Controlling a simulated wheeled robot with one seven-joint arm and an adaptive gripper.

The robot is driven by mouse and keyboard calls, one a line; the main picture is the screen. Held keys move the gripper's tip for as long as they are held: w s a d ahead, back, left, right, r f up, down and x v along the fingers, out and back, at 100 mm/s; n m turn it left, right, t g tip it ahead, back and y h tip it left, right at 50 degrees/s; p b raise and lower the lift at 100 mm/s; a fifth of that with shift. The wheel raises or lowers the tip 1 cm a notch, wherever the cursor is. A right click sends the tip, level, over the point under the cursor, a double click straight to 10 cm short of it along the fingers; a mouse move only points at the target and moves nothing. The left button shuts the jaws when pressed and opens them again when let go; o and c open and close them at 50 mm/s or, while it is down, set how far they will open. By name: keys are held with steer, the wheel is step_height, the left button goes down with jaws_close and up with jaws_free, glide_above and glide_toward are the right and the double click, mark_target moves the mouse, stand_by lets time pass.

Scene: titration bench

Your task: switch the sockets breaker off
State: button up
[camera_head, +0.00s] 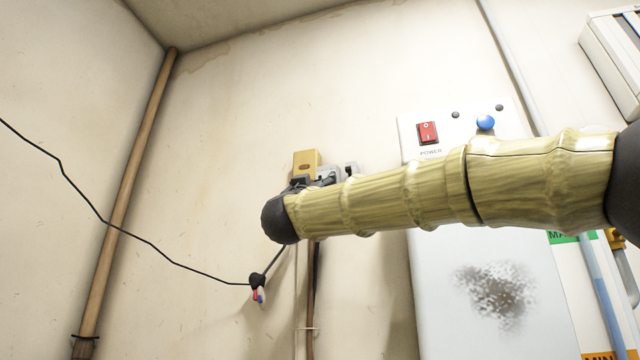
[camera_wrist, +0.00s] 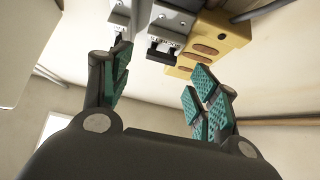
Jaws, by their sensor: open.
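In the wrist view a grey breaker (camera_wrist: 177,22) with a black lever (camera_wrist: 160,53) is mounted on the wall, and a second grey breaker (camera_wrist: 121,18) stands to its left. In the head view the breakers (camera_head: 327,174) show partly behind my arm, and the gripper there is mostly hidden.
A yellow block (camera_wrist: 222,42) adjoins the breakers on the right and also shows in the head view (camera_head: 306,161). A white panel (camera_head: 455,275) with a red power switch (camera_head: 428,132) and blue knob (camera_head: 486,122) stands to the right. A black cable (camera_head: 150,243) hangs at the left.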

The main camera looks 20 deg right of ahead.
steer(key=v, duration=0.7)
steer(key=shift+s+f, duration=0.15)
steer(key=shift+f, duration=0.05)
stand_by(0.3)
